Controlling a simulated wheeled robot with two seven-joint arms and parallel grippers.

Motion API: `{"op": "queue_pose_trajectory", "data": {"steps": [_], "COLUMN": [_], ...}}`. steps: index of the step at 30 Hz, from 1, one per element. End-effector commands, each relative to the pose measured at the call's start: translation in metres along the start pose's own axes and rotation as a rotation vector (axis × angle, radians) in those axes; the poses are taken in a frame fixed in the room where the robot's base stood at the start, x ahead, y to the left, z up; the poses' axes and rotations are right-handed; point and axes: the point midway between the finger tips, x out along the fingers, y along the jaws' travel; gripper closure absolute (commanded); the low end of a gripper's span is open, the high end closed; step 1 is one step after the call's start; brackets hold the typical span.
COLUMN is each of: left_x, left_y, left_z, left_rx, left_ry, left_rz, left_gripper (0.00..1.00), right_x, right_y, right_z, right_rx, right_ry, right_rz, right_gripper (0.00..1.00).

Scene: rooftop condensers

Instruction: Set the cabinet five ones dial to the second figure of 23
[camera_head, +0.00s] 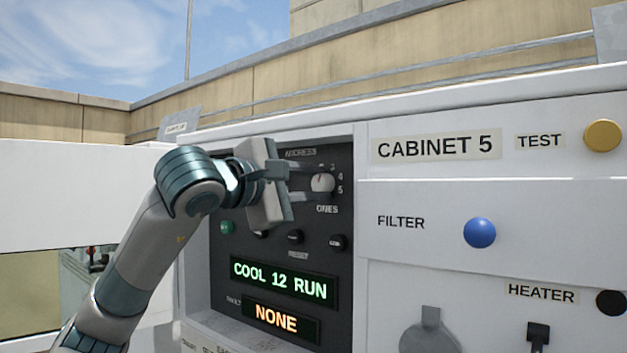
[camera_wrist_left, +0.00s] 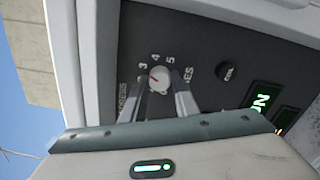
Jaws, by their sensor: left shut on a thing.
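The white ones dial (camera_head: 322,183) sits on the dark panel of cabinet 5, above the word ONES. In the left wrist view the dial (camera_wrist_left: 158,77) shows a short red mark toward its upper left, near the printed 3, with 4 and 5 further round. My left gripper (camera_head: 308,183) reaches in from the left and is shut on the dial, its two fingers on either side of it. Its body hides the panel left of the dial. A green display (camera_head: 279,280) reads COOL 12 RUN. My right gripper is not in view.
Small dark buttons (camera_head: 296,237) and a green one (camera_head: 227,227) lie below the dial. An orange display (camera_head: 274,319) reads NONE. To the right are a blue FILTER knob (camera_head: 479,233), a yellow TEST knob (camera_head: 603,135) and a black HEATER knob (camera_head: 611,303).

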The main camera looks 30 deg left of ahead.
Motion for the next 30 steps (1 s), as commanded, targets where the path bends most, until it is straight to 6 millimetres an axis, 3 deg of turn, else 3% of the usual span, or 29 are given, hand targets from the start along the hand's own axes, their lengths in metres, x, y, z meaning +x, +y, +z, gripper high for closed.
{"op": "queue_pose_trajectory", "data": {"steps": [1, 3, 17, 23, 30], "left_x": [-0.001, -0.001, -0.007, -0.028, -0.072], "left_y": [0.004, 0.003, 0.001, 0.000, 0.000], "left_z": [0.000, 0.000, 0.000, -0.001, -0.001], "left_rx": [-0.002, -0.002, -0.001, -0.001, -0.001], "left_ry": [0.000, 0.000, -0.001, -0.001, -0.001], "left_rz": [0.007, 0.007, 0.004, 0.006, 0.009], "left_gripper": [0.65, 0.54, 0.54, 0.54, 0.54], "right_x": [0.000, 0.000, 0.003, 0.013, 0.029], "right_y": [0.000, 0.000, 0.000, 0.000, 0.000], "right_z": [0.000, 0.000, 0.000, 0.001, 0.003], "right_rx": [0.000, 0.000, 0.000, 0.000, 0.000], "right_ry": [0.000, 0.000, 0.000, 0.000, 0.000], "right_rz": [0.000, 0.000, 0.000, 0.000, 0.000], "right_gripper": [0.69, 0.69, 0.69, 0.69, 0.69]}}
